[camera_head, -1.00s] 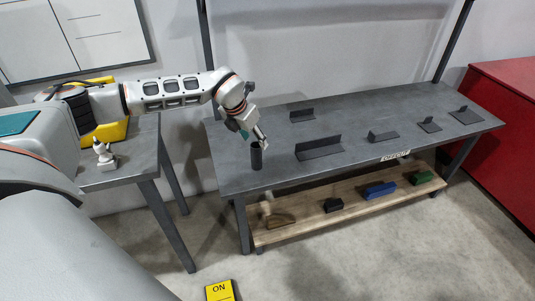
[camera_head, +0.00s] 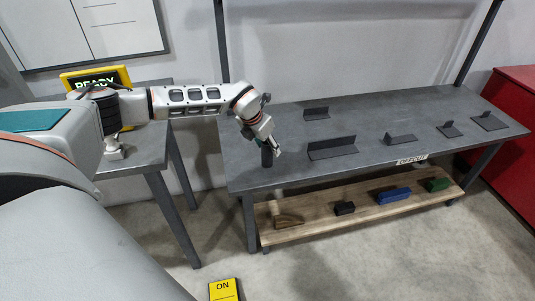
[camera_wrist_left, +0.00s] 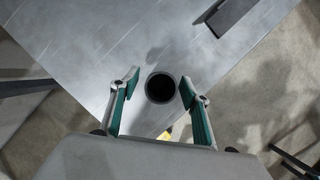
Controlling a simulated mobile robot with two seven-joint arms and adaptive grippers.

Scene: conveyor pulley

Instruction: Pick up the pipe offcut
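The pipe offcut (camera_head: 266,158) is a short dark cylinder standing upright near the left front of the grey table (camera_head: 375,110). My left gripper (camera_head: 271,142) is at its top, pointing down, and hides part of it. In the left wrist view I look down on the pipe's round dark open end (camera_wrist_left: 160,88). It lies between the two fingertips of the open left gripper (camera_wrist_left: 159,86), with a gap visible on both sides. My right gripper is not in view.
Several dark angle brackets, including one (camera_head: 332,150) right of the pipe, stand on the table. A label (camera_head: 411,160) is on its front edge. The wooden lower shelf (camera_head: 315,224) holds several blocks. A side table (camera_head: 145,150) and yellow READY sign (camera_head: 95,80) are left.

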